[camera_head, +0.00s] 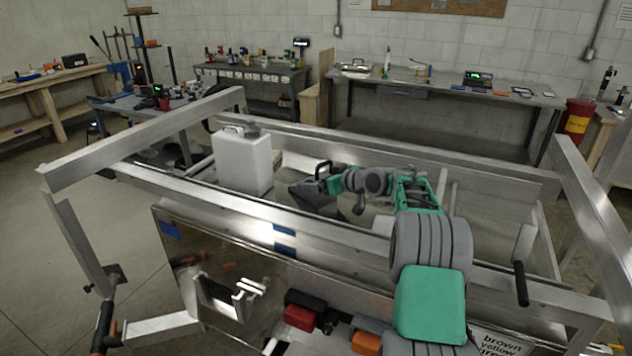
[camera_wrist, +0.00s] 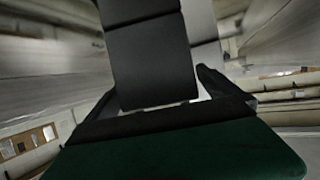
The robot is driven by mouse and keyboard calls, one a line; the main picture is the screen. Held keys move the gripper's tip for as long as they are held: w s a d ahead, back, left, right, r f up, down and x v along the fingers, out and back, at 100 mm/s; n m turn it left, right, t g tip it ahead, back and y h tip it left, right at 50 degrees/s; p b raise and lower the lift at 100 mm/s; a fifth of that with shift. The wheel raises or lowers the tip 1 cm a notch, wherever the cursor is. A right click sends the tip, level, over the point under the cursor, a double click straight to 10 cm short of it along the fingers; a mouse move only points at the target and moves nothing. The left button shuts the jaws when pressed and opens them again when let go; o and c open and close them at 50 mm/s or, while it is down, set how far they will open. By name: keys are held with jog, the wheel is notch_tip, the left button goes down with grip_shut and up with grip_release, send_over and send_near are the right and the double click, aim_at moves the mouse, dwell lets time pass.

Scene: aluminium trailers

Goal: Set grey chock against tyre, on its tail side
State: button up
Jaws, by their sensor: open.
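A dark grey wedge-shaped block with a loop handle, which looks like the grey chock (camera_head: 313,198), sits inside the trailer frame right of the white jug. My gripper (camera_head: 337,182) is beside it at the handle end. In the wrist view, a dark block, apparently the chock (camera_wrist: 152,60), fills the upper middle. My gripper's dark fingers (camera_wrist: 155,105) stand apart on either side of the block's lower end. I cannot tell whether they touch it. A dark rounded edge behind the frame at the back left may be the tyre (camera_head: 208,122); most of it is hidden.
A white jug (camera_head: 243,160) stands left of the chock. Aluminium rails (camera_head: 250,215) cross in front and rise on both sides. Red (camera_head: 300,317) and orange (camera_head: 366,343) blocks lie low in front. Workbenches (camera_head: 450,90) line the back wall. Open floor (camera_head: 30,270) lies left.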

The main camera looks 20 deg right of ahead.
jog(key=shift+w+f, duration=0.15)
jog(key=shift+w, duration=0.1)
jog(key=shift+s, duration=0.1)
jog(key=shift+c, duration=0.8)
jog(key=c, duration=1.9)
jog(key=shift+c, duration=0.3)
